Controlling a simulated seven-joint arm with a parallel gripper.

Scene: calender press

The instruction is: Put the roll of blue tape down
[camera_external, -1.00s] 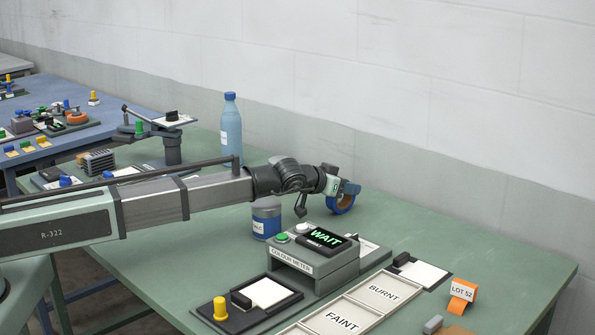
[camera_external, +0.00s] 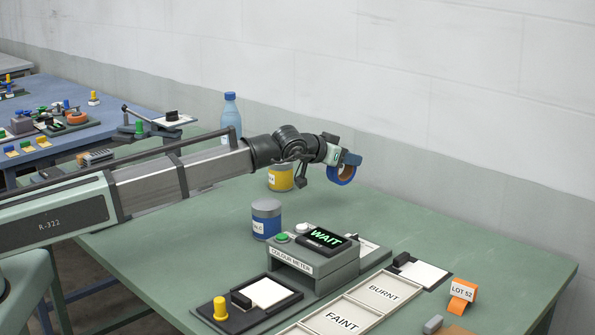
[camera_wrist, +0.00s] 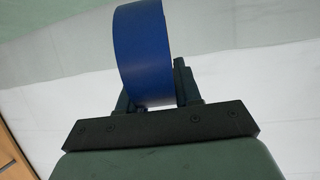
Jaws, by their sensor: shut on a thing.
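The roll of blue tape (camera_external: 342,175) has a blue outside and a brown core. My gripper (camera_external: 347,160) is shut on the roll's upper part, and the roll hangs below it. In the external view the roll appears raised above the green table near its back edge by the wall. In the wrist view the blue tape (camera_wrist: 141,50) stands on edge between the fingers of my gripper (camera_wrist: 158,85). The fingertips are partly hidden by the roll.
The green table (camera_external: 440,225) has free room at the back right. A yellow tin (camera_external: 286,182), a blue tin (camera_external: 266,222) and the colour meter (camera_external: 310,272) stand nearer. A blue bottle (camera_external: 230,112) is partly hidden behind my arm. FAINT and BURNT trays (camera_external: 382,291) lie in front.

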